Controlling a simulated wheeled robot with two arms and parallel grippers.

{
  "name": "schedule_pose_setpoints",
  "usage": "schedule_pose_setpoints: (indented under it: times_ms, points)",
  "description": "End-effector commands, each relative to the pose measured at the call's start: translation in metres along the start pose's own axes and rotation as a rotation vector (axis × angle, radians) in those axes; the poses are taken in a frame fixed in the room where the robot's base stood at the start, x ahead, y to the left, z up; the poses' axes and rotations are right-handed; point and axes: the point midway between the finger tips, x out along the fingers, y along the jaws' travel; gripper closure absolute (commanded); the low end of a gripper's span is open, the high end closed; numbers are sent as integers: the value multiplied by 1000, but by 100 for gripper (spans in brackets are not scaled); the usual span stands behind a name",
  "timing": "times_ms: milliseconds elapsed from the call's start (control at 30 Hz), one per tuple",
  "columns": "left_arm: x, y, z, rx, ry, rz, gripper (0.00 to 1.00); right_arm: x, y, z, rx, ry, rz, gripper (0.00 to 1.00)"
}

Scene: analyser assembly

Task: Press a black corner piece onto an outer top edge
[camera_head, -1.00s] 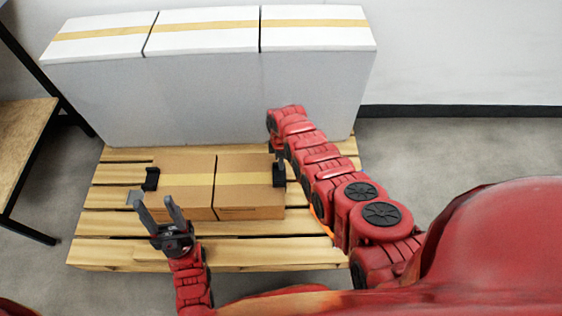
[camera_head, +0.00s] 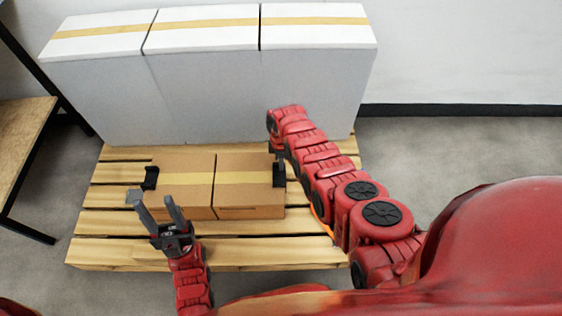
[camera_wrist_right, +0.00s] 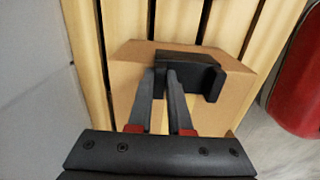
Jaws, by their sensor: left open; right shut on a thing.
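Two brown cardboard boxes (camera_head: 250,200) with a tan tape strip stand side by side on the wooden pallet. A black corner piece (camera_head: 150,178) sits at the left end of the boxes, at the top edge. Another black corner piece (camera_head: 279,180) is at the right end. It also shows in the right wrist view (camera_wrist_right: 200,70), against the top edge of the box (camera_wrist_right: 130,75). My right gripper (camera_wrist_right: 168,72) is shut on this piece. My left gripper (camera_head: 153,199) is open and empty, in front of the left box, near the left corner piece.
Three tall white boxes (camera_head: 200,85) with tan tape stand behind the brown boxes. The pallet (camera_head: 110,225) has bare slats at its front and left. A wooden table (camera_head: 22,125) with dark legs stands at the left. Bare floor (camera_head: 450,150) lies to the right.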

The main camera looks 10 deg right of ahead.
Motion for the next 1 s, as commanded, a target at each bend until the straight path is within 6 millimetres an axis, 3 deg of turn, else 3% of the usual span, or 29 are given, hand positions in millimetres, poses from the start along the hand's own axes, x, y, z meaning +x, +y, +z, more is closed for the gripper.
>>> schedule_pose_setpoints:
  times_ms: [233,267,400,467,767,1000]
  points:
    - [0,0,0,0,0,0,50,0,0,0,0,0,0,100]
    - [0,0,0,0,0,0,50,0,0,0,0,0,0,81]
    - [0,0,0,0,0,0,50,0,0,0,0,0,0,56]
    - [0,0,0,0,0,0,50,0,0,0,0,0,0,48]
    - [1,0,0,0,0,0,50,-1,0,0,0,0,0,48]
    - [17,-1,-3,0,0,0,50,-17,0,0,0,0,0,48]
